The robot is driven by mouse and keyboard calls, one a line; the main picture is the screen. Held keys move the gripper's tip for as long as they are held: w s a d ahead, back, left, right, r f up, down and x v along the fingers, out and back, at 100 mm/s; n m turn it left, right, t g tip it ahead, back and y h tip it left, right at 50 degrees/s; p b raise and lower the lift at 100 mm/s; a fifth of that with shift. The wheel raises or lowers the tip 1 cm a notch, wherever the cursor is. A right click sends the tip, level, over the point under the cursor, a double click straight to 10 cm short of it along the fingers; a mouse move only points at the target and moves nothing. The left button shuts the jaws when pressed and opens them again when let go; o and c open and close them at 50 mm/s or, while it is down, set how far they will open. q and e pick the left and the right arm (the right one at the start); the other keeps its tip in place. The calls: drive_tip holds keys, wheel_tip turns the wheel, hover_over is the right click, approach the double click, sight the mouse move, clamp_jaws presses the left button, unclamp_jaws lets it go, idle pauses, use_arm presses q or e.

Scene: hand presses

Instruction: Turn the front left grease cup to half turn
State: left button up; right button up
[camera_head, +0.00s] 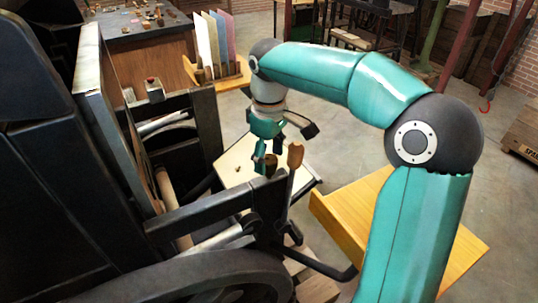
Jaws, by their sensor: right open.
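A small brown, brass-like cap (271,161), which looks like a grease cup, sits on top of the dark press frame (185,218) near the middle of the view. I cannot read any mark or turn position on it. My right gripper (277,150) is open and reaches down right at this cap, with teal fingers beside it. The picture does not show whether they touch it. My left gripper is not in view.
A wooden handle (295,156) stands upright close to the right of my right gripper. A pale board (236,166) lies behind the press frame, and a yellow wooden top (345,210) is under my right arm. Open grey floor lies beyond.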

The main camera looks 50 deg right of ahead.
drive_tip(key=c, duration=1.1)
drive_tip(key=shift+c, duration=0.2)
